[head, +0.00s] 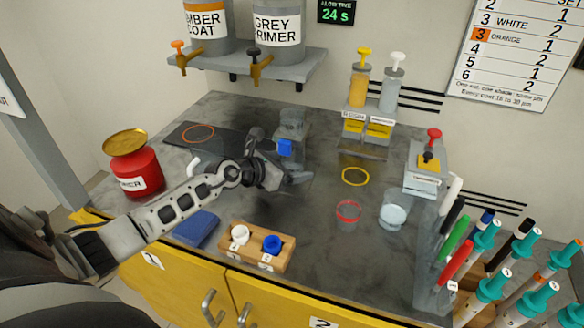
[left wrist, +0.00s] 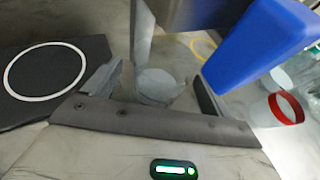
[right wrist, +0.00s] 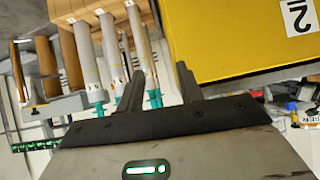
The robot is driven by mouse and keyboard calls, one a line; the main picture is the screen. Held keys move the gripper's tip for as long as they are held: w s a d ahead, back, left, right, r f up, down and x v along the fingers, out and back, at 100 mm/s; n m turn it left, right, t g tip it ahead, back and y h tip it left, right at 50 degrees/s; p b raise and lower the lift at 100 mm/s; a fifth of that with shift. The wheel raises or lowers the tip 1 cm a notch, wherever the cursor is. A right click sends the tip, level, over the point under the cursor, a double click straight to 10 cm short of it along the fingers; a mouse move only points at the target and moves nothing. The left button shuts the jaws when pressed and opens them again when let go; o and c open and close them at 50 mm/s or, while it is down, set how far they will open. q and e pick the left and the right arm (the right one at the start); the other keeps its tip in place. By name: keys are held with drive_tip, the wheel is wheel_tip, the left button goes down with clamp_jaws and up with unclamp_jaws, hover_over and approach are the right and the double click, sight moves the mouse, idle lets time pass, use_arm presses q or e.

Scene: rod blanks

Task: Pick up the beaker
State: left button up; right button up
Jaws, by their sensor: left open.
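A clear glass beaker (head: 393,212) stands upright on the dark worktop at the right, beside a red ring (head: 348,211). My left gripper (head: 290,178) is open, well to the left of that beaker, at the foot of a grey bench device (head: 292,122) with a blue part (head: 285,147). In the left wrist view the blue part (left wrist: 262,42) is close at the right. A pale round thing (left wrist: 155,88) shows between the open fingers; I cannot tell whether it is glass or part of the device. My right gripper (right wrist: 158,85) is open and empty, away from the worktop.
A yellow ring (head: 355,176) lies mid-worktop. A wooden block (head: 257,258) with white and blue caps and a blue pad (head: 196,228) are at the front. A red can (head: 133,170) stands left. Pens and teal-collared tools (head: 490,285) crowd the right edge.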

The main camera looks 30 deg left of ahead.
use_arm(q)
drive_tip(key=shift+x, duration=0.85)
drive_tip(key=shift+a, duration=0.1)
drive_tip(key=c, duration=1.1)
